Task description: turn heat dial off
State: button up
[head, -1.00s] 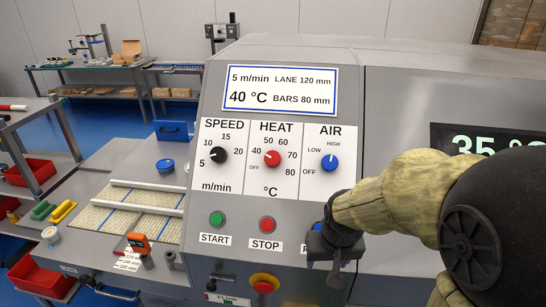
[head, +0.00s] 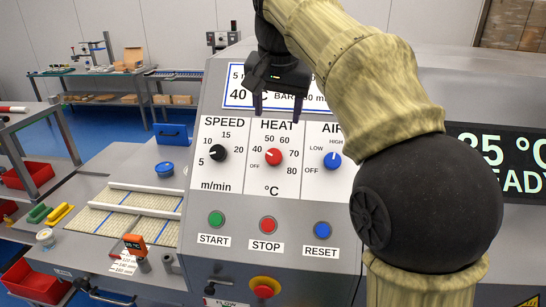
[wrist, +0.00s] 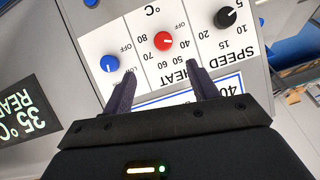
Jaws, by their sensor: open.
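The red heat dial (head: 273,157) sits in the middle of the sloped grey panel, under the word HEAT. Its pale pointer is turned toward the 40 mark at the upper left; OFF is printed lower left. My gripper (head: 278,112) is above the heat dial, with its two dark fingers spread and pointing down, touching nothing that I can see. In the wrist view, upside down, the red dial (wrist: 163,41) lies beyond and between the open fingertips (wrist: 160,72).
The black speed dial (head: 218,153) is left of the heat dial and the blue air dial (head: 332,162) is right. Below are the green start (head: 216,219), red stop (head: 268,224) and blue reset (head: 322,230) buttons. A display (head: 510,160) at right reads 35 °C.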

aim_at(273, 156)
jog(key=shift+s+a+r, duration=0.15)
jog(key=shift+s+r, duration=0.05)
jog(key=shift+r, duration=0.35)
jog(key=shift+s+a+r, duration=0.15)
jog(key=shift+s+r, duration=0.05)
jog(key=shift+r, duration=0.35)
jog(key=b+x, duration=0.1)
jog(key=x, duration=1.6)
jog(key=shift+w+f, duration=0.25)
jog(key=shift+r, duration=0.1)
jog(key=c, duration=1)
